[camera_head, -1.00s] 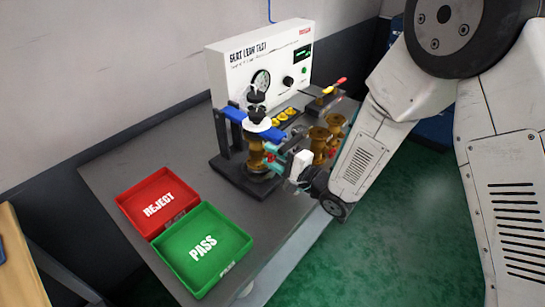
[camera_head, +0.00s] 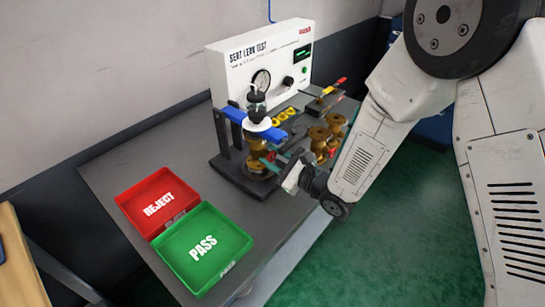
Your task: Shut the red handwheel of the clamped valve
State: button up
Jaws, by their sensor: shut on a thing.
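The brass valve (camera_head: 256,160) stands upright in the clamp fixture (camera_head: 228,142), under its blue crossbar (camera_head: 243,119). A small patch of red, the handwheel (camera_head: 271,157), shows on the valve's right side, mostly hidden by my fingers. My gripper (camera_head: 274,160), with teal fingers and a white body, reaches in from the right at the valve's side. It is shut on the red handwheel, though the contact itself is small and partly covered. How far the wheel is turned cannot be told.
The seat leak test box (camera_head: 240,75) with a gauge stands behind. More brass valves (camera_head: 319,135) stand close to the right, beside my arm. A red REJECT tray (camera_head: 150,212) and a green PASS tray (camera_head: 203,248) lie at the front left of the grey table (camera_head: 120,165).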

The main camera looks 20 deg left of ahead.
jog(key=shift+d+m, duration=0.1)
jog(key=shift+m, duration=0.6)
jog(key=o, duration=1)
jog(key=shift+c, duration=0.2)
jog(key=v, duration=0.7)
jog(key=shift+d, duration=0.35)
jog(key=shift+s, duration=0.1)
